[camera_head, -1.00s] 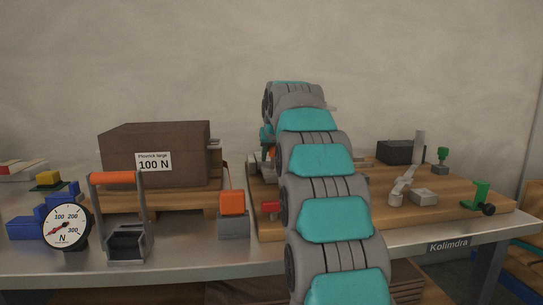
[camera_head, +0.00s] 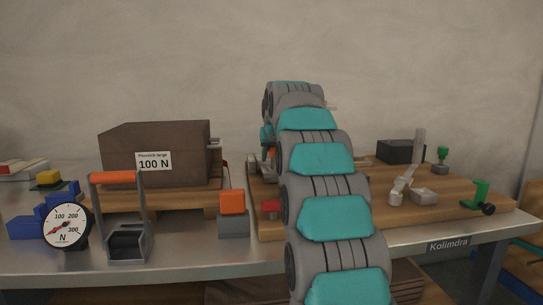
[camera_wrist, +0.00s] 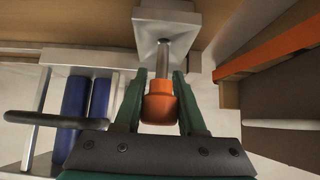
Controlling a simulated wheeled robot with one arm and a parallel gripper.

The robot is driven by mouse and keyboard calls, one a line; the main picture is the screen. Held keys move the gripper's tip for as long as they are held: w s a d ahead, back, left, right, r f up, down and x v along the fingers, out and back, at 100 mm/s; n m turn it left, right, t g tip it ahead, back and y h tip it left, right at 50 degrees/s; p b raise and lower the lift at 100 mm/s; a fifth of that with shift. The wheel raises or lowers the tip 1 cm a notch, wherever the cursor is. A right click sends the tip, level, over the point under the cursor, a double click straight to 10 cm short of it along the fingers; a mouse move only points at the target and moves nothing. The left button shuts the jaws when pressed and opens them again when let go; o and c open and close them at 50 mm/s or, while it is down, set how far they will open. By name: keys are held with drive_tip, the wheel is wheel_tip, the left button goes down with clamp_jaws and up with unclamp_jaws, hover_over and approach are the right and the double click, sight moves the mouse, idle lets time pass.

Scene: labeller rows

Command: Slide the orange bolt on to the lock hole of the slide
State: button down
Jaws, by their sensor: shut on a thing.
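In the wrist view, the orange bolt (camera_wrist: 159,106) has a rounded orange head on a grey metal shaft. The shaft runs up to a pale metal block (camera_wrist: 181,22). My gripper (camera_wrist: 161,82) has its two green fingers on either side of the orange head and is shut on it. I cannot make out which part is the slide, and no lock hole can be told apart. In the head view, my arm hides the gripper and most of the bolt's surroundings on the wooden board (camera_head: 450,192).
In the wrist view, two blue cylinders (camera_wrist: 86,104) and a dark bar (camera_wrist: 45,119) lie left; an orange-edged part (camera_wrist: 275,50) lies right. In the head view, a brown 100 N box (camera_head: 160,145), a gauge (camera_head: 66,225) and an orange-handled frame (camera_head: 112,178) stand left.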

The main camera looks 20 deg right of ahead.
sight(273, 151)
drive_tip(key=shift+f+b, duration=0.4)
drive_tip(key=shift+f, duration=0.35)
drive_tip(key=shift+c, duration=2)
unclamp_jaws()
drive_tip(key=shift+f, duration=0.1)
drive_tip(key=shift+s, duration=0.1)
drive_tip(key=v, duration=0.8)
